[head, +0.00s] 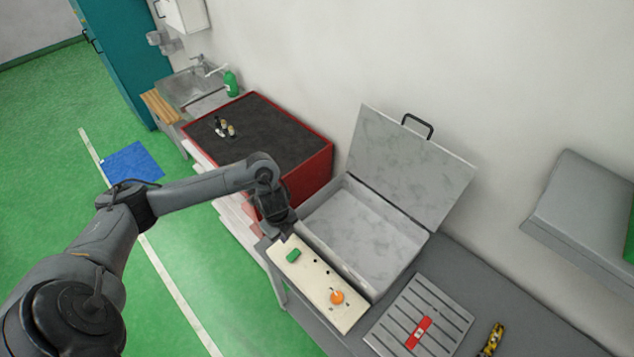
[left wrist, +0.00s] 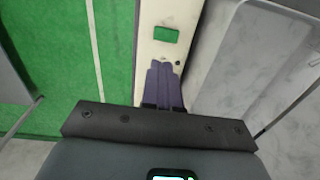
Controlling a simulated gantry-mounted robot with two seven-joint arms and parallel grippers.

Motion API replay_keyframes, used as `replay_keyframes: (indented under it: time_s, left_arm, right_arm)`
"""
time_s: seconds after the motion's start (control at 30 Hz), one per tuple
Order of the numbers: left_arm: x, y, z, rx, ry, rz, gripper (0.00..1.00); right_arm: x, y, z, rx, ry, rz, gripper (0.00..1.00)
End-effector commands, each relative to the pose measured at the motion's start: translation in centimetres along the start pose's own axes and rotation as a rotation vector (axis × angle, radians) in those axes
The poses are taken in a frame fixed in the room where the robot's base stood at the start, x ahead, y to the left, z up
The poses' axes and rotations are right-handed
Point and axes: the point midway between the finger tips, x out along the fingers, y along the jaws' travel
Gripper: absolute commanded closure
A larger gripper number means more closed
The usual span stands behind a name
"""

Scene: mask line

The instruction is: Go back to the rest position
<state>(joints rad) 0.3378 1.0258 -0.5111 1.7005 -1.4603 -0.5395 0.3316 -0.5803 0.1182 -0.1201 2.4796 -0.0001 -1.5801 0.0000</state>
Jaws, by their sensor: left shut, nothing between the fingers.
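My left arm comes in from the left in the head view. Its gripper (head: 285,236) points down over the far end of a cream control panel (head: 318,287). In the left wrist view the two fingers (left wrist: 163,82) are together over the cream panel, with nothing between them. The panel has a green button (head: 293,255), which also shows in the left wrist view (left wrist: 166,34) just beyond the fingertips. An orange knob (head: 337,297) sits at the panel's near end. I cannot tell whether the fingers touch the panel. My right gripper is in neither view.
An open grey box (head: 366,232) with its lid (head: 413,165) raised stands beside the panel. A slatted plate (head: 397,318) bears a red piece (head: 419,332); a yellow-and-black tool (head: 491,338) lies nearby. A red cabinet (head: 309,170) stands behind. Green floor at left is mostly clear.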

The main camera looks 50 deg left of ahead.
Motion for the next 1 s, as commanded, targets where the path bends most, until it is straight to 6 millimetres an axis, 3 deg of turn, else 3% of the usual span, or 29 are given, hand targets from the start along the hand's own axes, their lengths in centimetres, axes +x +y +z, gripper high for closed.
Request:
replay_keyframes:
  time_s: [0.13,0.27,0.37,0.47,0.57,0.7,0.8,0.87,1.0]
  left_arm:
    - [0.6,0.9,-0.1,0.000,0.001,0.019,1.00]
    - [2.6,3.8,-1.7,0.007,0.030,0.080,1.00]
    - [4.9,7.2,-5.0,0.015,0.092,0.144,1.00]
    - [6.5,10.9,-10.5,0.022,0.197,0.187,1.00]
    - [7.1,13.7,-17.8,-0.015,0.329,0.171,1.00]
    - [4.8,14.8,-28.1,-0.194,0.498,0.039,1.00]
    - [0.8,12.8,-31.9,-0.454,0.550,-0.102,1.00]
    - [-1.5,11.3,-31.5,-0.633,0.537,-0.172,1.00]
    - [-5.8,9.4,-27.1,-1.011,0.442,-0.260,1.00]
  right_arm:
    - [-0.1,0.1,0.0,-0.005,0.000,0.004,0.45]
    - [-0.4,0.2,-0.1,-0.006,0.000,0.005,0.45]
    - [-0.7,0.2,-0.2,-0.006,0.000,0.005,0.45]
    - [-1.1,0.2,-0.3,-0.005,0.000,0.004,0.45]
    - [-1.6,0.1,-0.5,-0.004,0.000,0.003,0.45]
    - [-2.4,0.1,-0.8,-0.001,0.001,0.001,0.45]
    - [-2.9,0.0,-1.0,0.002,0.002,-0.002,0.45]
    - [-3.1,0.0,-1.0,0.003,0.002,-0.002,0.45]
    - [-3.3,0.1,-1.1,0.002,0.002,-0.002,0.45]
